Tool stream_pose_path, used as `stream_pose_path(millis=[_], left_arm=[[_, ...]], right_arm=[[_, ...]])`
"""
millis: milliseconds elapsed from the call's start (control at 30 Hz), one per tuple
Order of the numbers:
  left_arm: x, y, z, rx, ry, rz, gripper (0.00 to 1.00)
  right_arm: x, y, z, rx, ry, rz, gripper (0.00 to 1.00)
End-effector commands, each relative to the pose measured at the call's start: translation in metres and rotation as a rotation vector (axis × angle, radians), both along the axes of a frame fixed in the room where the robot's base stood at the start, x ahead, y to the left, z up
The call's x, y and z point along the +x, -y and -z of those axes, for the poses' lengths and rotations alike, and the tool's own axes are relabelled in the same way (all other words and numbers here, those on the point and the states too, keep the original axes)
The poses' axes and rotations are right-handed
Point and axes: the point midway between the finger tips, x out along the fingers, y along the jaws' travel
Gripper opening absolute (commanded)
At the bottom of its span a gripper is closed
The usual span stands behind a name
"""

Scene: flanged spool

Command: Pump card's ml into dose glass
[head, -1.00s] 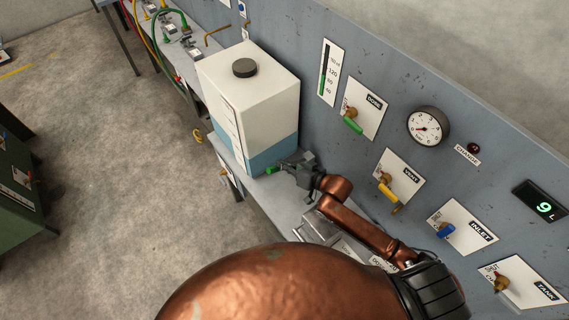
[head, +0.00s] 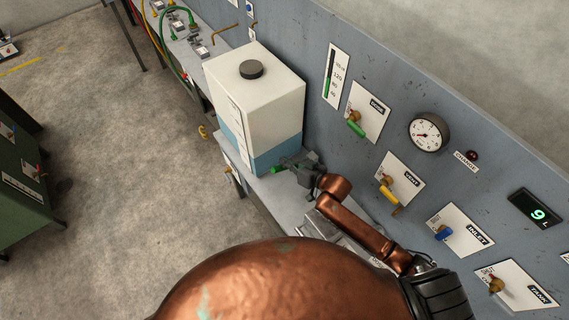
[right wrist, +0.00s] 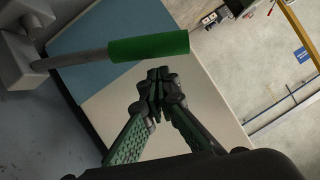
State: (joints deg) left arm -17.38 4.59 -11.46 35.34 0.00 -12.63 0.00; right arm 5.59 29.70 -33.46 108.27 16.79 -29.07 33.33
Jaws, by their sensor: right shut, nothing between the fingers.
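My right gripper (head: 300,170) is shut and empty beside the lower corner of a white and blue canister. In the right wrist view its fingertips (right wrist: 160,85) are together, just below a green grip (right wrist: 148,47) on a grey rod from a grey block; I cannot tell whether they touch it. A white scale strip (head: 335,78) marked in ml, perhaps the dose glass, has a dark column with green in its lower part. The DOSE valve (head: 355,128) has a green handle. The card cannot be made out. My left gripper is not in view.
The canister (head: 255,105) with a black cap stands on the bench against the grey panel. The panel carries a round gauge (head: 428,132), yellow VENT valve (head: 389,194), blue INLET valve (head: 443,232), TANK valve (head: 496,284) and a display (head: 537,212) reading 9 L.

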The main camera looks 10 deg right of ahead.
Motion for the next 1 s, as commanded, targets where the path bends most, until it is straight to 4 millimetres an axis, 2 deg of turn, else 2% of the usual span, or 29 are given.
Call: stream_pose_path(millis=[33,67,133,300,500,700,1000], left_arm=[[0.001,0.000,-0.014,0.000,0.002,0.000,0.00],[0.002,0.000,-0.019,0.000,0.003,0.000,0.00],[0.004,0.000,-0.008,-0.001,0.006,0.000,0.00],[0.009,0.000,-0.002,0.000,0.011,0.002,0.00],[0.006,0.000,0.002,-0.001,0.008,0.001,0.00],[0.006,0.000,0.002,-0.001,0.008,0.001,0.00],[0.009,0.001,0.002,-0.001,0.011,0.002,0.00]], right_arm=[[0.002,0.002,-0.014,0.000,0.001,0.000,0.00],[0.003,0.003,-0.018,0.000,0.001,0.000,0.00],[-0.014,0.014,-0.016,-0.001,0.000,0.000,0.00],[-0.043,0.035,-0.030,-0.002,0.000,0.003,0.00],[-0.066,0.050,-0.043,0.001,0.001,0.003,0.00],[-0.074,0.054,-0.049,0.000,0.002,0.002,0.00],[-0.074,0.055,-0.049,0.001,0.001,0.003,0.00]])
